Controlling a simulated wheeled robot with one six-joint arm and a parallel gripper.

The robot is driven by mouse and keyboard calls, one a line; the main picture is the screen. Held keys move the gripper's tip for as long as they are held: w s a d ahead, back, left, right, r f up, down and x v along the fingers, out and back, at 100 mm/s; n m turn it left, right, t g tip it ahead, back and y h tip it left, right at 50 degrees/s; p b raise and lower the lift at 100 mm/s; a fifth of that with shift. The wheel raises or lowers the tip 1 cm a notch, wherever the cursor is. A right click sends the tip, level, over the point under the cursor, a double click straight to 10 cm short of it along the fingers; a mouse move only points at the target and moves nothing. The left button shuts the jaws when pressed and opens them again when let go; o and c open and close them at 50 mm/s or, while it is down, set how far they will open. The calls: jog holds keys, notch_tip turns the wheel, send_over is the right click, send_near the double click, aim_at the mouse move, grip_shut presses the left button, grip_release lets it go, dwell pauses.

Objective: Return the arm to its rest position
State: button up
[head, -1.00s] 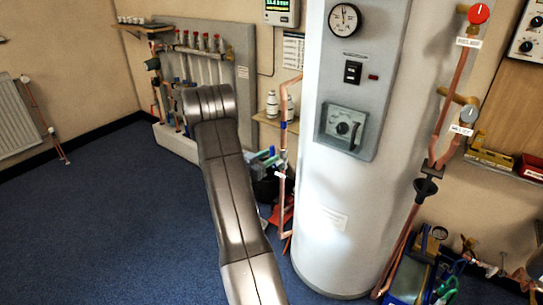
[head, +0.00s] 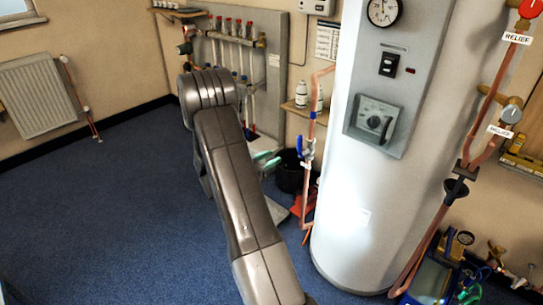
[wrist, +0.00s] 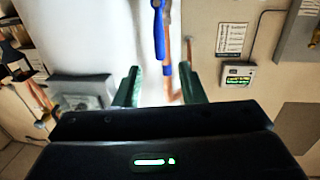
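My gripper (wrist: 158,68) shows in the wrist view as two dark green fingers spread apart. No object is held between them. A blue valve lever (wrist: 159,35) and a copper pipe (wrist: 168,80) show beyond the gap; I cannot tell how far off they are. In the head view my arm (head: 235,180) rises from the bottom edge, leaning left, to a bent joint (head: 207,95) in front of the manifold board.
A tall white cylinder (head: 360,215) stands right of my arm. The copper manifold (head: 232,35) is on a grey board behind it. A bucket (head: 290,172) and tools lie between board and cylinder. Blue carpet (head: 90,220) on the left is clear up to the radiator (head: 40,95).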

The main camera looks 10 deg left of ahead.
aim_at(301, 145)
jog(key=x, duration=1.4)
jog(key=shift+s, duration=0.1)
jog(key=v, duration=1.4)
jog(key=x, duration=1.3)
jog(key=shift+w+d, duration=0.25)
jog(key=shift+w+d+f, duration=0.1)
jog(key=shift+d, duration=0.2)
jog(key=shift+s+d+m+b, duration=0.25)
jog(key=shift+m+b, duration=0.15)
jog(key=shift+m, duration=0.4)
